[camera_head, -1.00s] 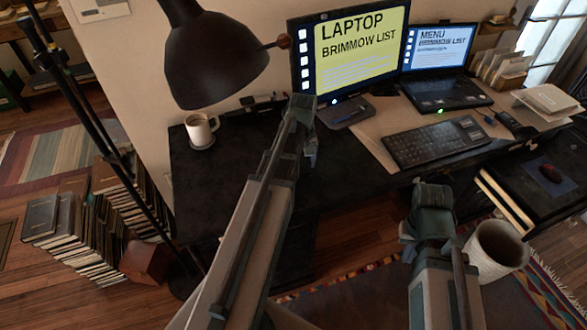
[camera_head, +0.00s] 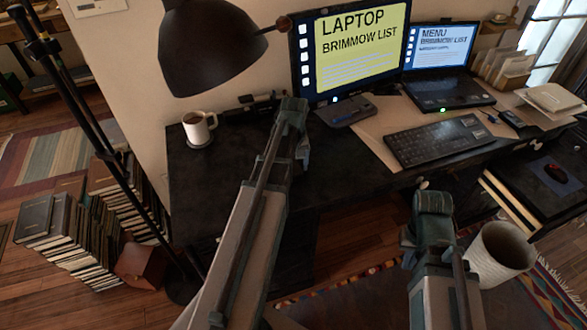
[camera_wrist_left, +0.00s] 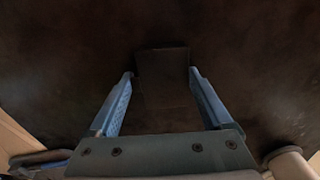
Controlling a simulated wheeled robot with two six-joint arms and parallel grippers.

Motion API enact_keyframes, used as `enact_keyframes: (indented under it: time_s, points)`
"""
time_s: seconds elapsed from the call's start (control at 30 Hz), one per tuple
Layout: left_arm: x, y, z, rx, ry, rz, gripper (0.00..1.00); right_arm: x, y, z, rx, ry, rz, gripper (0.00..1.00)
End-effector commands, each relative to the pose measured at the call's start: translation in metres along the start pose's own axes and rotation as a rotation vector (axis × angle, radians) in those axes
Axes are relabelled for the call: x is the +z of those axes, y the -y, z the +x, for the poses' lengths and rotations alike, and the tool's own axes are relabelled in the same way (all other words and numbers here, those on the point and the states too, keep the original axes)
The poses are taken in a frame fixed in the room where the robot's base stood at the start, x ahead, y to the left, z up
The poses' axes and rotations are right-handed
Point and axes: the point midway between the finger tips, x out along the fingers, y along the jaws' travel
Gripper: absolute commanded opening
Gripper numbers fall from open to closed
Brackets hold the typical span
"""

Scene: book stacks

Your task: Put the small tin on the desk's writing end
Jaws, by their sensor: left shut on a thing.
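My left gripper (camera_wrist_left: 161,78) is shut on a dark, box-like thing (camera_wrist_left: 163,68), which I take to be the small tin; it is very dim in the left wrist view. In the head view my left gripper (camera_head: 303,148) hangs over the middle of the black desk (camera_head: 235,170), in front of the monitor, and its own wrist hides the held thing. Whether that thing touches the desk I cannot tell. My right gripper (camera_head: 410,235) is in front of the desk; its fingertips are hidden.
A mug (camera_head: 198,129) stands at the desk's left end under a black lamp (camera_head: 213,48). A keyboard (camera_head: 440,141), monitor (camera_head: 348,50) and laptop (camera_head: 447,92) fill the right. The desk top left of my left arm is mostly bare. Stacked books (camera_head: 85,235) stand on the floor.

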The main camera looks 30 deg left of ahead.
Motion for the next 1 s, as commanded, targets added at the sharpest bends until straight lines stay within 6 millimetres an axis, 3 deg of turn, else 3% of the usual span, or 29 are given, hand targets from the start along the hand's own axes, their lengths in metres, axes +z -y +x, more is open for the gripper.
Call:
enact_keyframes:
  time_s: [0.17, 0.2, 0.3, 0.67, 1.0]
  points:
    - [0.0, 0.0, 0.004, 0.0, 0.0, 0.0, 0.24, 0.0, 0.0, 0.004, 0.0, 0.0, 0.0, 0.0]
    - [0.0, 0.0, 0.004, 0.0, 0.0, 0.0, 0.85, 0.0, 0.0, 0.004, 0.0, 0.0, 0.0, 0.0]
    - [0.0, 0.0, 0.003, 0.0, 0.0, 0.0, 1.0, 0.0, 0.0, 0.003, 0.0, 0.0, 0.0, 0.0]
    - [0.0, 0.0, -0.001, 0.0, 0.0, 0.0, 1.0, 0.0, 0.0, -0.001, 0.0, 0.0, 0.0, 0.0]
    - [0.0, 0.0, -0.035, 0.0, 0.0, 0.0, 1.0, 0.002, -0.003, -0.034, 0.0, 0.0, 0.0, 0.0]
